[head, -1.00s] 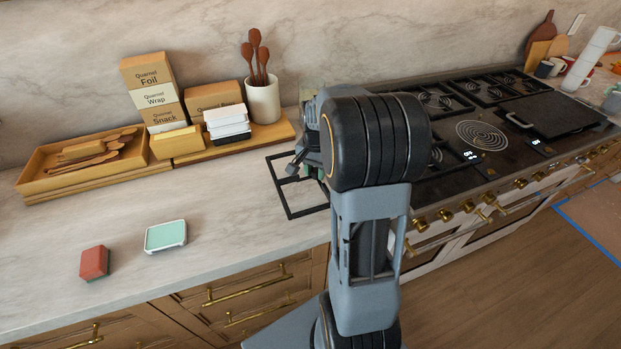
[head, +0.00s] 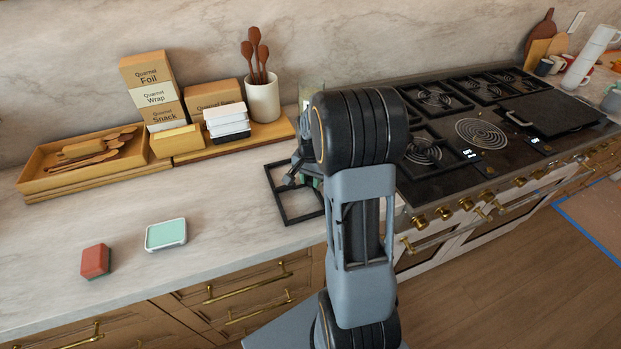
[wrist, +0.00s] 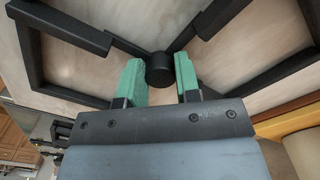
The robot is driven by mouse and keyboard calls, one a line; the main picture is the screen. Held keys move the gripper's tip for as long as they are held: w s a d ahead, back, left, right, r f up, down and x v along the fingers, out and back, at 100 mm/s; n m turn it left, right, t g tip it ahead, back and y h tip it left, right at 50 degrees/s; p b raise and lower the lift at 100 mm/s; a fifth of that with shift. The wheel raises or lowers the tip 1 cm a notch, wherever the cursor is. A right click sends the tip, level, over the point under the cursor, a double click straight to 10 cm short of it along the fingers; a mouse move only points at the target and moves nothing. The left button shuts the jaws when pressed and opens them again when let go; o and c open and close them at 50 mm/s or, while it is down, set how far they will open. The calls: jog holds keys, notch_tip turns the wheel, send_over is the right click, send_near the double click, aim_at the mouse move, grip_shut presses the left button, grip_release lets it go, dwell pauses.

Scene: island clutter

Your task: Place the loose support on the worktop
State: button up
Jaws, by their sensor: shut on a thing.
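The loose support is a black square burner grate (head: 275,195) with a small round hub (wrist: 159,68) at its middle. My gripper (wrist: 157,80) is shut on that hub, with one green fingertip on each side. In the head view my gripper (head: 306,181) is mostly hidden behind my arm, and part of the grate's right side is covered too. The grate lies roughly level over the pale marble worktop (head: 215,205), left of the stove. I cannot tell whether it touches the worktop or hangs just above it.
A wooden board (head: 228,143) with boxes and a utensil crock (head: 262,101) lies behind the grate. A utensil tray (head: 40,180) is at the left. A teal-topped box (head: 166,235) and a red block (head: 95,261) sit on the worktop. The stove (head: 470,165) is at the right.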

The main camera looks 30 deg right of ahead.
aim_at(311, 179)
jog(key=o, duration=1)
jog(key=shift+f, duration=0.1)
notch_tip(311, 179, up, 11)
jog(key=s+a+r+n+t, duration=0.2)
jog(key=s+a+n+t, duration=0.2)
jog(key=s+a+n, duration=0.7)
jog(key=s+a, duration=0.3)
jog(key=a, duration=0.1)
jog(key=shift+a+n, duration=0.15)
jog(key=shift+n, duration=0.15)
